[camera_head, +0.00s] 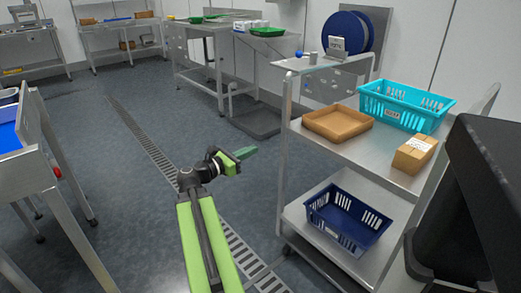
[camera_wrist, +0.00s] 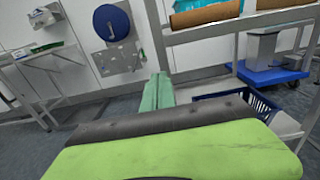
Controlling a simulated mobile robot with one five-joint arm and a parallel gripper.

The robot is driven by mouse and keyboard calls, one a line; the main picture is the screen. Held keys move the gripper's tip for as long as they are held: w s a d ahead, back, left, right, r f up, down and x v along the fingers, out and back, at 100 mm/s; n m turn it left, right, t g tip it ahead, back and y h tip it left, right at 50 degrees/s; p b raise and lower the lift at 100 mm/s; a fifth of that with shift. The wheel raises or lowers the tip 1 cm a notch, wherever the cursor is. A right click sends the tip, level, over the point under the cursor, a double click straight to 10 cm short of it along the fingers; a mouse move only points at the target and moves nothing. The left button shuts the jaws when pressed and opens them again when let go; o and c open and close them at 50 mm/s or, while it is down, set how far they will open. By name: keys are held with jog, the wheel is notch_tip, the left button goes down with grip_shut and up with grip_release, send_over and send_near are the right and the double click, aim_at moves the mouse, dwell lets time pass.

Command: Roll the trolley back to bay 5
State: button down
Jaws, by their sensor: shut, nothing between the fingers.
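A two-shelf steel trolley (camera_head: 345,150) stands at the right in the head view. Its left post (camera_head: 284,150) rises from the floor to above the top shelf. My gripper (camera_head: 246,153) is shut and empty, with green fingers, over the floor to the left of that post and apart from it in the picture. In the wrist view the shut fingers (camera_wrist: 158,92) point forward, with the trolley frame (camera_wrist: 205,32) to their right. I see no legible bay 5 marking.
The trolley carries a brown tray (camera_head: 338,134), a turquoise basket (camera_head: 405,118), a cardboard box (camera_head: 414,154) and, below, a navy basket (camera_head: 345,229). A steel table (camera_head: 200,54) stands behind. A floor drain (camera_head: 150,150) crosses open floor at left. A blue dolly (camera_wrist: 265,77) shows beyond.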

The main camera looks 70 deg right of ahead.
jog(key=x, duration=1.2)
jog(key=shift+f, duration=0.1)
